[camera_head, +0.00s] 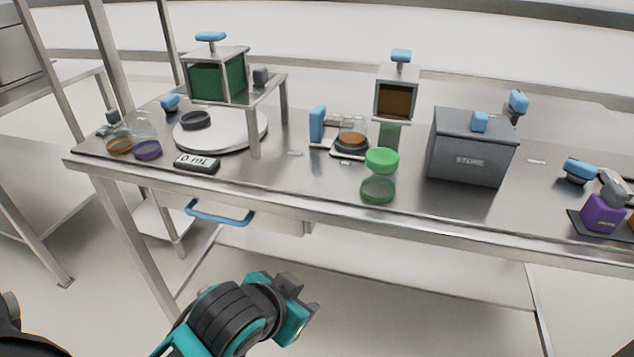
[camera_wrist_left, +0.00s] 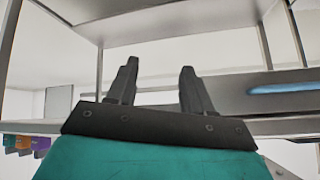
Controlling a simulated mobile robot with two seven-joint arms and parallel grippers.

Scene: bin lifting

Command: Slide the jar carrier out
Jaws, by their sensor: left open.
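A small carrier with an upright blue handle (camera_head: 317,124) stands on the steel table. I take this to be the jar carrier. My left gripper (camera_head: 302,297) is in front of the table and below its top, well apart from the carrier. Its two fingers (camera_wrist_left: 158,82) are spread and empty in the left wrist view. The carrier is not visible in the left wrist view. My right gripper is not in view.
A drawer with a blue bar handle (camera_head: 220,213) hangs under the tabletop; a blue bar (camera_wrist_left: 285,88) also shows in the wrist view.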

